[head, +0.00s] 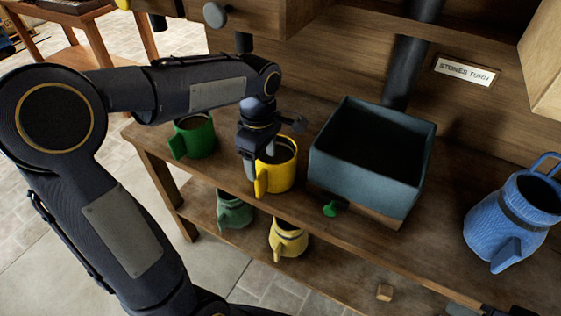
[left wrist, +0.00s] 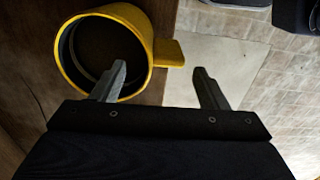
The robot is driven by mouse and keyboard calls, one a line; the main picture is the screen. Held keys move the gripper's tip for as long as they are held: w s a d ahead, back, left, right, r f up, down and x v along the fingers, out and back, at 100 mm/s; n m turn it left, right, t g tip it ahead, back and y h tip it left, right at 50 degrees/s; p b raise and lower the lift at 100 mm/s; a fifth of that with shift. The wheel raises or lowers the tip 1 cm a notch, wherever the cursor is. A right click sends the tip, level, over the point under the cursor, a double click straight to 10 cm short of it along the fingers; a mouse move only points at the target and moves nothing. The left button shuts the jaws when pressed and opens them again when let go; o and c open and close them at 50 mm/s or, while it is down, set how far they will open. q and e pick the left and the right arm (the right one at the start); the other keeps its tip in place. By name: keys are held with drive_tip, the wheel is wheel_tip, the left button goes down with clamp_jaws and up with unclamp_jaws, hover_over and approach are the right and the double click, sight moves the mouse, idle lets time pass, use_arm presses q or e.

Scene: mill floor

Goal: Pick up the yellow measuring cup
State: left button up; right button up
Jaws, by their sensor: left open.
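The yellow measuring cup (head: 283,178) stands upright on the wooden bench top, its handle toward the front left. My left gripper (head: 258,166) is open at the handle side of the cup, pointing down. In the left wrist view the yellow cup (left wrist: 140,22) is at upper left, its handle pointing right. One finger of the left gripper (left wrist: 160,76) overlaps the cup's mouth and the other is outside the rim, below the handle. Whether a finger touches the cup, I cannot tell. My right gripper is not in view.
A green cup (head: 197,143) stands left of the gripper. A blue-grey bin (head: 360,176) is close on the right, with a small green object (head: 330,209) before it. A blue jug (head: 505,225) is far right. Green (head: 233,212) and yellow (head: 288,243) jugs stand on the lower shelf.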

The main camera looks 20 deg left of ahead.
sight(261, 173)
use_arm(q)
drive_tip(key=shift+s+f, duration=0.35)
drive_tip(key=shift+f, duration=0.55)
wheel_tip(261, 173, down, 6)
drive_tip(key=shift+d+f+b, duration=0.1)
drive_tip(key=shift+f+b, duration=0.15)
drive_tip(key=shift+b, duration=0.15)
drive_tip(key=c, duration=1.4)
drive_tip(key=shift+c, duration=0.4)
drive_tip(key=shift+r, duration=0.2)
drive_tip(key=shift+r, duration=0.25)
wheel_tip(261, 173, up, 2)
drive_tip(key=shift+r, duration=0.1)
drive_tip(key=s+d+r, duration=0.4)
drive_tip(key=s+r, duration=0.6)
drive_tip(key=s, duration=0.3)
drive_tip(key=shift+s+p, duration=0.3)
